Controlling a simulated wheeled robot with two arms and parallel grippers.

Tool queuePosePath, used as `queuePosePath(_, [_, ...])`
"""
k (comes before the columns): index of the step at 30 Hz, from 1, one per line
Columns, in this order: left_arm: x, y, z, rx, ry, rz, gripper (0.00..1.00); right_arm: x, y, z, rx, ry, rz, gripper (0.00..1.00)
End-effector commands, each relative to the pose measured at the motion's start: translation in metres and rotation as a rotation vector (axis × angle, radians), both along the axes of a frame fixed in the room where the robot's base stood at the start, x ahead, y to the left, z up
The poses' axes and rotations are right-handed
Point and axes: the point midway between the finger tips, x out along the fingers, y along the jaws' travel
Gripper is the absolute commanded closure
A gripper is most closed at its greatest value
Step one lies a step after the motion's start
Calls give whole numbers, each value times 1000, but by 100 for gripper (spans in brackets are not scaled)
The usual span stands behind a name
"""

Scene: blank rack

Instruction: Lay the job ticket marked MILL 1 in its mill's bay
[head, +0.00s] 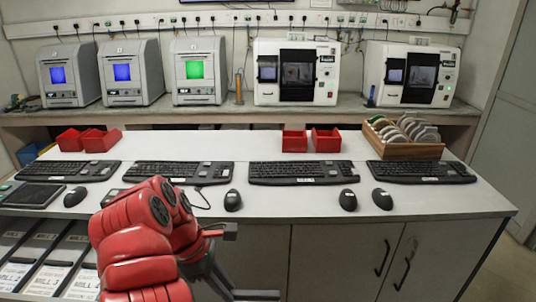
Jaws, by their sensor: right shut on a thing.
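My right gripper (232,272) is dark and sits at the end of my red arm, low in the head view, in front of the counter's front edge. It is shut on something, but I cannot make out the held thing. Slanted bays (38,252) with dark dividers show at the lower left, left of my right arm. Labels there seem to begin with MILL, and white printed cards (12,274) show near the bottom edge. My left gripper is not in view.
The white counter (300,205) holds several keyboards (300,173), mice (233,200), red bins (294,140) and a wooden rack of pale discs (410,151). Two white mills (297,72) and three grey machines with lit screens (198,70) stand on the back bench.

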Motion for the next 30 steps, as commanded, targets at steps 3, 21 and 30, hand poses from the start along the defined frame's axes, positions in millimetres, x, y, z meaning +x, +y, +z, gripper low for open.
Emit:
queuePosePath(3, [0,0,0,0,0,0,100,8,-8,-4,0,1,-49,100])
queuePosePath(21, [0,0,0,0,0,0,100,70,-102,-56,1,5,-624,100])
queuePosePath(30, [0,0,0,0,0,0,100,91,-206,-111,6,5,-1224,100])
